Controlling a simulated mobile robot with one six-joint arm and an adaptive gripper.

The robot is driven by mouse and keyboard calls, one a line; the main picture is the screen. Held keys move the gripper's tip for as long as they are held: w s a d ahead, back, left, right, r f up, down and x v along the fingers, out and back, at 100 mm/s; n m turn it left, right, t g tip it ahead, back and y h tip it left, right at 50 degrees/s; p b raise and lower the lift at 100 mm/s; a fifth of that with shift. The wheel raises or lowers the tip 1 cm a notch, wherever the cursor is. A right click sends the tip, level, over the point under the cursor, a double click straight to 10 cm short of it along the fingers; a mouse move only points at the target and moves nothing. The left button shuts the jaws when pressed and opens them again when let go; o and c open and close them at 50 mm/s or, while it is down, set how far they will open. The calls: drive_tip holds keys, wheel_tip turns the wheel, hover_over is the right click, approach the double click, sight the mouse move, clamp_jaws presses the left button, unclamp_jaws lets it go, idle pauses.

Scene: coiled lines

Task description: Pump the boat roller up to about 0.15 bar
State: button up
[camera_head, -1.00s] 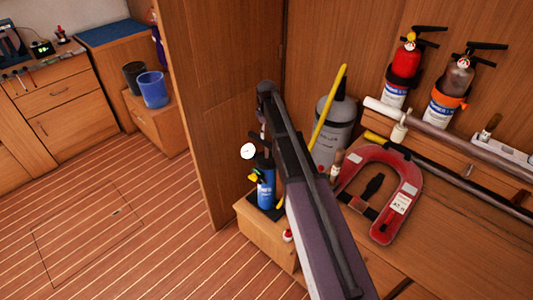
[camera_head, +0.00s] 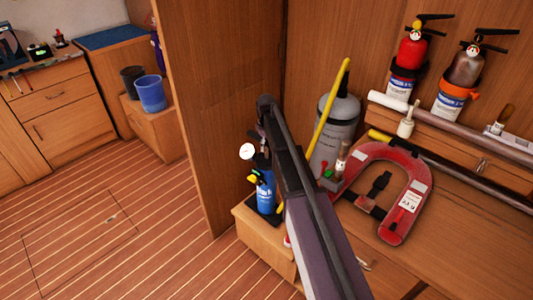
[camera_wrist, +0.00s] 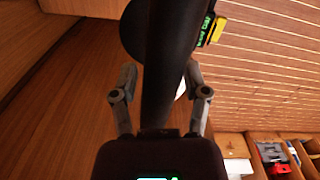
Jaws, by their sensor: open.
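A blue upright pump (camera_head: 266,192) with yellow parts stands on a low wooden ledge, partly covered by my arm. A round white gauge (camera_head: 247,151) shows at its upper left; its reading is too small to tell. In the wrist view, my gripper (camera_wrist: 160,72) has its two fingers apart, one on each side of a thick dark shaft (camera_wrist: 172,50); I see no closed grip on it. A yellow-edged device with a lit green display (camera_wrist: 209,30) is beyond the right finger. In the head view my arm hides the gripper. I cannot tell which thing is the boat roller.
A grey cylinder (camera_head: 338,125) with a yellow tube beside it stands behind my arm. A red horseshoe buoy (camera_head: 408,180) lies on the wooden top at right, near fire extinguishers (camera_head: 411,54). A wooden partition (camera_head: 215,120) stands left of the pump. Open floor (camera_head: 130,230) lies at left.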

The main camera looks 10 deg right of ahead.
drive_tip(key=shift+f+b, duration=0.75)
drive_tip(key=shift+f, duration=0.25)
clamp_jaws()
